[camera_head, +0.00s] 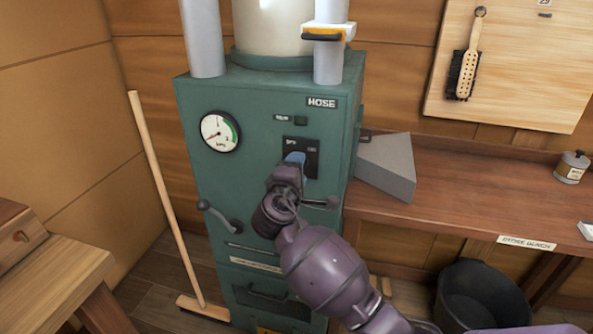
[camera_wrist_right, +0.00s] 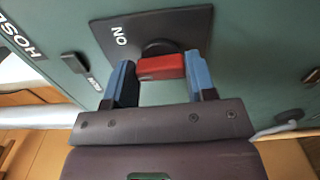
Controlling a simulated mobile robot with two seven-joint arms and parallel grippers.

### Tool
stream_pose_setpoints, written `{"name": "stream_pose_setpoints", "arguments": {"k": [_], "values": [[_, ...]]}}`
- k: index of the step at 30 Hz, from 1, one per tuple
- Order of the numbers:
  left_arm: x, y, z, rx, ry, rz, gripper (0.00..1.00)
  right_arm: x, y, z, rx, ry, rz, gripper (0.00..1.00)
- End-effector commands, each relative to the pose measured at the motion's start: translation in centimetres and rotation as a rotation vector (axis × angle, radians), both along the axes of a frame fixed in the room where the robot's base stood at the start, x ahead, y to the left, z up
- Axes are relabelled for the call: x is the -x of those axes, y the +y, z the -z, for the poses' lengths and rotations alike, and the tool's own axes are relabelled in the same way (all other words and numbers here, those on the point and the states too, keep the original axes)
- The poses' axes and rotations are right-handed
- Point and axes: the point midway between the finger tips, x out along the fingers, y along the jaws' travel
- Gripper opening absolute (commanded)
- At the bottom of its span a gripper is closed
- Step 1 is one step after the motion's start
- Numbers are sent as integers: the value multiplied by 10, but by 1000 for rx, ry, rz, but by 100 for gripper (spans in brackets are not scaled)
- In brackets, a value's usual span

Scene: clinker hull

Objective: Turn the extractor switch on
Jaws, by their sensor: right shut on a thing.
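The extractor switch (camera_head: 312,162) is a dark plate on the front of the green extractor cabinet (camera_head: 265,98). Small white labels show along its upper part in the head view. In the right wrist view the plate (camera_wrist_right: 190,25) carries the word ON and a black hub with a red handle (camera_wrist_right: 162,67). My right gripper (camera_head: 294,160) reaches the switch from below, and its blue fingers (camera_wrist_right: 160,80) are shut on the red handle from both sides. The fingers hide the handle in the head view, and I cannot tell which label it points at. My left gripper is not in view.
A round gauge (camera_head: 220,132) and a lever handle (camera_head: 217,215) are on the cabinet's front. A small lamp (camera_head: 300,120) sits above the switch. A broom (camera_head: 165,205) leans at left. A workbench (camera_head: 470,205) with a grey wedge (camera_head: 387,168) stands at right, above a black bucket (camera_head: 483,295).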

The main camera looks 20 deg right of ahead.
Motion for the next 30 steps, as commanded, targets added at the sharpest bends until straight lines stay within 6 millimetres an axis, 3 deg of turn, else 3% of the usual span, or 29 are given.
{"name": "stream_pose_setpoints", "arguments": {"k": [16,30], "values": [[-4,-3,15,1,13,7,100,0,1,7,-402,-263,1,27],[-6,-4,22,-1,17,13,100,0,1,5,-557,-371,1,27]]}}
